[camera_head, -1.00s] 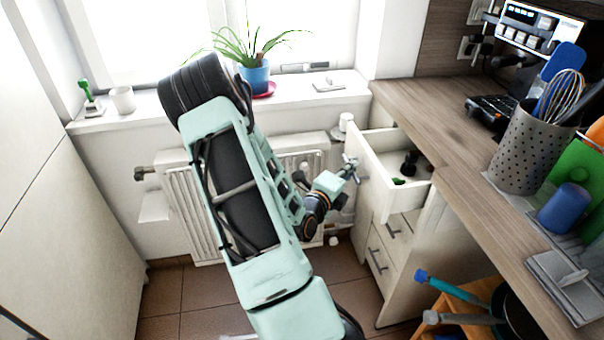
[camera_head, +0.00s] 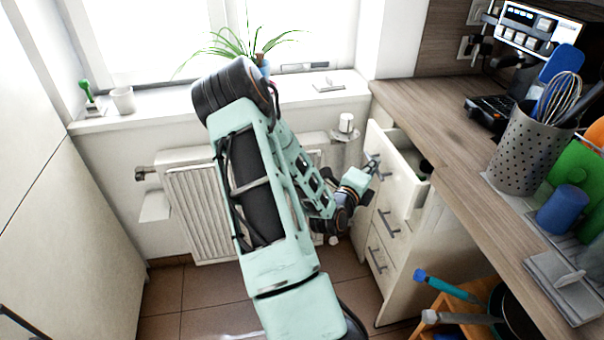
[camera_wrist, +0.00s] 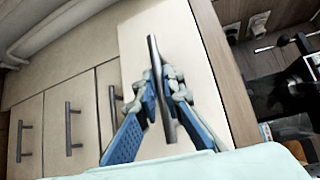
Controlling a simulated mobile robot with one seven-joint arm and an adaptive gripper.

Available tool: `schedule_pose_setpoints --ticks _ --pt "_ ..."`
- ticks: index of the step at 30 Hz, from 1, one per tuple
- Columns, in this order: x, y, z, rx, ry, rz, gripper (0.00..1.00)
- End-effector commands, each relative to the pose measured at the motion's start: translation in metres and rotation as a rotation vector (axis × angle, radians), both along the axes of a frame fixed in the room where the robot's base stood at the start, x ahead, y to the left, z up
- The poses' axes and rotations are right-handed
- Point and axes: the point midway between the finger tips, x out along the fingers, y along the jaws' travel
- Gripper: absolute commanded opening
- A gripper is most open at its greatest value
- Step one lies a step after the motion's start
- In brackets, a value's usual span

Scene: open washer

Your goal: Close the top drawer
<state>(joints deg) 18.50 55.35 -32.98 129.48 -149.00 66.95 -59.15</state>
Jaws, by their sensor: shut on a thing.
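The white top drawer (camera_head: 391,180) sticks out a little from the cabinet under the counter, so a narrow strip of its inside shows. My gripper (camera_head: 370,168) is at the drawer's front, at its bar handle. In the wrist view the top drawer's front (camera_wrist: 135,50) is askew, and its grey bar handle (camera_wrist: 153,52) runs between the blue fingers of my gripper (camera_wrist: 160,88). The fingers are shut on the handle. A dark thing (camera_head: 425,168) shows inside the drawer, mostly hidden.
Lower drawers (camera_head: 381,225) with bar handles are flush below. The wooden counter (camera_head: 440,130) carries a perforated utensil holder (camera_head: 522,155). A radiator (camera_head: 190,205) stands behind my arm. A wooden stool (camera_head: 450,305) with pans stands at the lower right.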

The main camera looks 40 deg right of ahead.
Motion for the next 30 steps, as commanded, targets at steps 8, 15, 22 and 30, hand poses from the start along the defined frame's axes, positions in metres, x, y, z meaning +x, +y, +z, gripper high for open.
schedule_pose_setpoints --ticks 8,15,22,30 --pt "-0.01 -0.018 0.002 -0.003 -0.001 0.0 0.0" --pt "-0.02 -0.032 0.002 -0.003 0.0 -0.001 0.0" --pt "-0.028 -0.046 0.002 -0.003 0.0 -0.001 0.0" --pt "-0.038 -0.062 0.002 -0.003 0.0 0.0 0.0"
